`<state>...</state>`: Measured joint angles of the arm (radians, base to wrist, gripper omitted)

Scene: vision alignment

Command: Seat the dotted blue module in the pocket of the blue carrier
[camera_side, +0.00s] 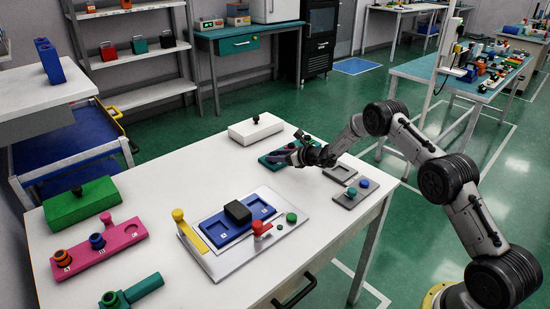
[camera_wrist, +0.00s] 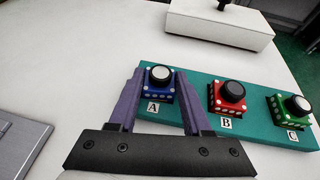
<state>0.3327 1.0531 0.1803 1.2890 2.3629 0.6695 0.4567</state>
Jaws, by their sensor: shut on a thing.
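The blue module (camera_wrist: 160,92) has pale dots at its corners and a round white-topped knob. It sits at position A of the teal rack (camera_wrist: 197,108). My gripper (camera_wrist: 160,72) is shut on it, one purple finger on each side. In the side view my gripper (camera_side: 289,157) is low over the rack, and the module is too small to make out there. The blue carrier (camera_side: 240,230) lies on a pale plate near the middle of the table. A black block (camera_side: 237,211) covers its middle; a recess shows on either side.
The rack also holds a red module (camera_wrist: 230,97) at B and a green one (camera_wrist: 289,108) at C. Around the carrier stand a yellow post (camera_side: 179,222), a red clamp (camera_side: 261,229) and a green knob (camera_side: 292,217). A white lidded box (camera_side: 256,129) stands behind the rack.

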